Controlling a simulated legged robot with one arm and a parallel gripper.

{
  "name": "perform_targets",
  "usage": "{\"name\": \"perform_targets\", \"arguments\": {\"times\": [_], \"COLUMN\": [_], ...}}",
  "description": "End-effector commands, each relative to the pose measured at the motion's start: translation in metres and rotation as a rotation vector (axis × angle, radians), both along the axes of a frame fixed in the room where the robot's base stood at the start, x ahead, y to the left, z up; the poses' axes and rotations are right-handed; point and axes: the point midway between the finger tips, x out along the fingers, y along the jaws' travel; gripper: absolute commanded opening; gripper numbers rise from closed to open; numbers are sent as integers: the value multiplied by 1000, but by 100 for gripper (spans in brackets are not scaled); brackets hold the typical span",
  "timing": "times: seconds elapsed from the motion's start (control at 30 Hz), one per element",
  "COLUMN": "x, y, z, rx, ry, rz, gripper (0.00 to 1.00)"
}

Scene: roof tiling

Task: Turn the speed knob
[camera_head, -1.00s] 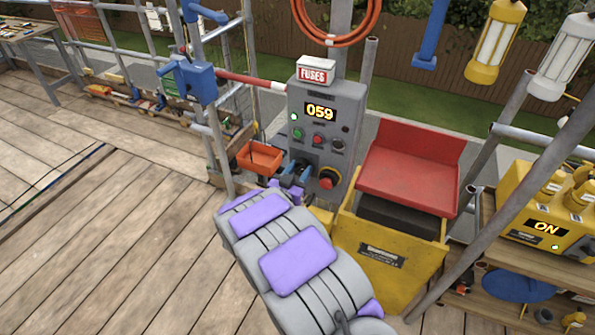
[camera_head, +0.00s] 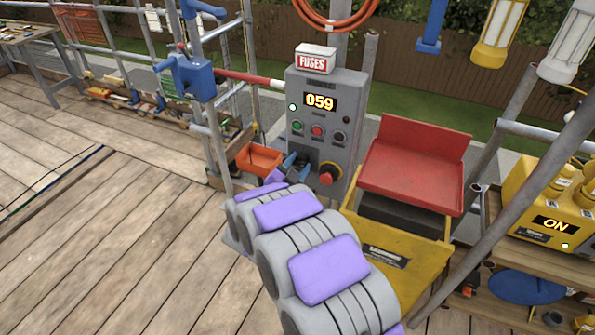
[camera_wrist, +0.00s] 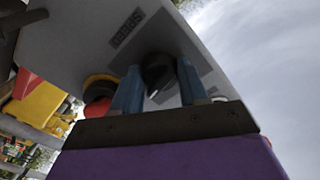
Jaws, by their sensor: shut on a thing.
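The grey control box (camera_head: 348,95) stands on a post and its display (camera_head: 320,102) reads 059. The speed knob (camera_wrist: 157,72) is black with a pale pointer mark, beside an upside-down SPEED label (camera_wrist: 126,28) in the wrist view. My gripper (camera_wrist: 160,78) has its blue fingers on both sides of the knob and is shut on it. In the head view my gripper (camera_head: 291,166) is at the box's lower left, and the knob is hidden there.
A red stop button (camera_head: 327,178) on a yellow ring sits close beside my gripper. An orange bin (camera_head: 259,158) is to the left, and a red tray (camera_head: 412,170) over a yellow housing is to the right. A slanted pole crosses at right.

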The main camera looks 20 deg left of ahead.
Motion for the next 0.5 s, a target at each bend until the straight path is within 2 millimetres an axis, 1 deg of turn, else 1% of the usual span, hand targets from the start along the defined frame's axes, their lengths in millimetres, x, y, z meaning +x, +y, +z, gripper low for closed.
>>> {"name": "perform_targets", "arguments": {"times": [0.03, 0.2, 0.5], "x": [-1, -1, -1], "y": [1, 1, 1], "z": [-5, -3, -3], "rx": [31, 130, 217], "ry": [2, -6, -12], "rz": [2, 2, 3], "gripper": [13, 13, 13]}}
